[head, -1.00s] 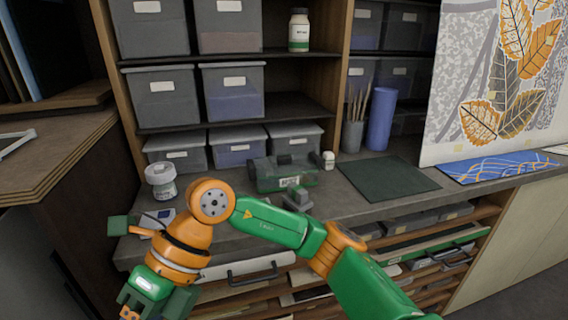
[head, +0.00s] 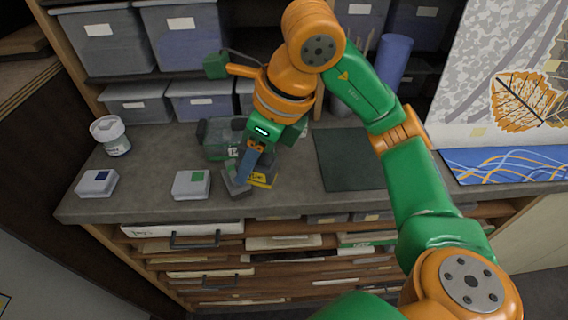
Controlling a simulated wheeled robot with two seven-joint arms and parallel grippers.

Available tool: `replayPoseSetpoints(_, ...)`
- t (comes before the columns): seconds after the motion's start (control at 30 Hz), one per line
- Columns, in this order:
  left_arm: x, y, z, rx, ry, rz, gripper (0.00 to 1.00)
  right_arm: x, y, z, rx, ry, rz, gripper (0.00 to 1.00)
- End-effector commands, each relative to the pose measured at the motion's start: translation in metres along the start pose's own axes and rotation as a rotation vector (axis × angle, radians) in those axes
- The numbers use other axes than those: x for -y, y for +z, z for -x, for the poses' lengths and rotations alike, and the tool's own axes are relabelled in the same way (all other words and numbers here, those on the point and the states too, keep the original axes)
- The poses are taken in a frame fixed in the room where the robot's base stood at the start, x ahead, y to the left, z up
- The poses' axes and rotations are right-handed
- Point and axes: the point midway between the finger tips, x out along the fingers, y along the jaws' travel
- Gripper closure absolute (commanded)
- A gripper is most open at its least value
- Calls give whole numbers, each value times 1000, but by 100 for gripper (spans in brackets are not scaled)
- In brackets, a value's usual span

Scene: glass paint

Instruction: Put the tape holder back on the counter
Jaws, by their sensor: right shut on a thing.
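My right gripper (head: 246,176) points down at the counter's front part, shut on a grey item with a yellow part that looks like the tape holder (head: 236,185). The fingers and wrist hide much of it. It is low, at or just above the grey counter (head: 150,157); I cannot tell whether it touches. A green see-through bin (head: 216,150) stands just behind and left of the gripper, partly hidden by the arm. My left gripper is out of view.
A dark green mat (head: 345,160) lies right. Grey storage boxes line the shelf behind.

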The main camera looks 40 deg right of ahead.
Motion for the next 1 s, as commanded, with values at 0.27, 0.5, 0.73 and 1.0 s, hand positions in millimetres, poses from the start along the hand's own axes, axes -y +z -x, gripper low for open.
replayPoseSetpoints(0.27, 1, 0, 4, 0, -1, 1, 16, 63, -36, -47, -6, 0, -5, 100)
replayPoseSetpoints(0.5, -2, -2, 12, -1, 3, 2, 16, 75, -52, -76, -7, 3, 2, 100)
replayPoseSetpoints(0.73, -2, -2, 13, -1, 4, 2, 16, 75, -55, -89, 0, 0, 2, 100)
replayPoseSetpoints(1.0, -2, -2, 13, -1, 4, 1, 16, 75, -55, -88, 0, 1, 2, 23)
